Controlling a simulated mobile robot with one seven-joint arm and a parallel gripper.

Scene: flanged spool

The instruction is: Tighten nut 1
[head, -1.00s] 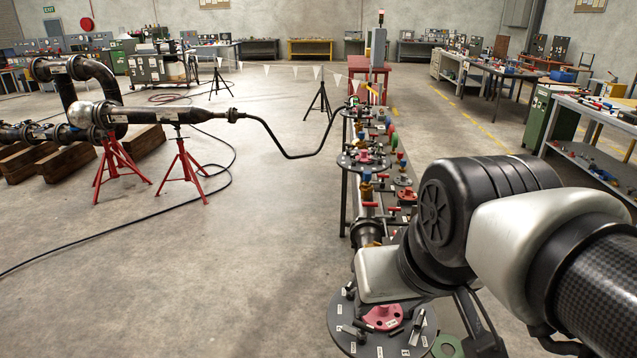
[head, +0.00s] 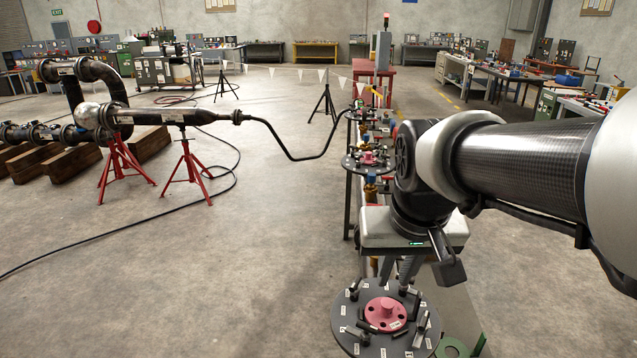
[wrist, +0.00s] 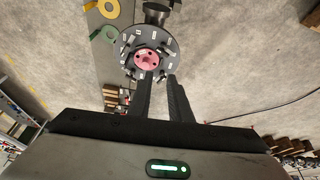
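A dark grey round flange (head: 392,341) with a pink hub (head: 386,314) lies face up at the bottom of the head view. Several dark studs or nuts and small white labels ring the hub. The label numbers are too small to read, so I cannot tell which is nut 1. My gripper (head: 395,285) points down above the far edge of the flange. In the wrist view my gripper (wrist: 160,78) shows two dark fingers apart with nothing between them. The flange (wrist: 133,60) and pink hub (wrist: 147,60) show past the fingertips there.
A long narrow bench runs away behind my gripper with more flanges, such as one with a pink centre (head: 368,157). Red stands (head: 188,175) hold a pipe (head: 165,116) at left. A green ring (head: 452,347) lies right of the flange.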

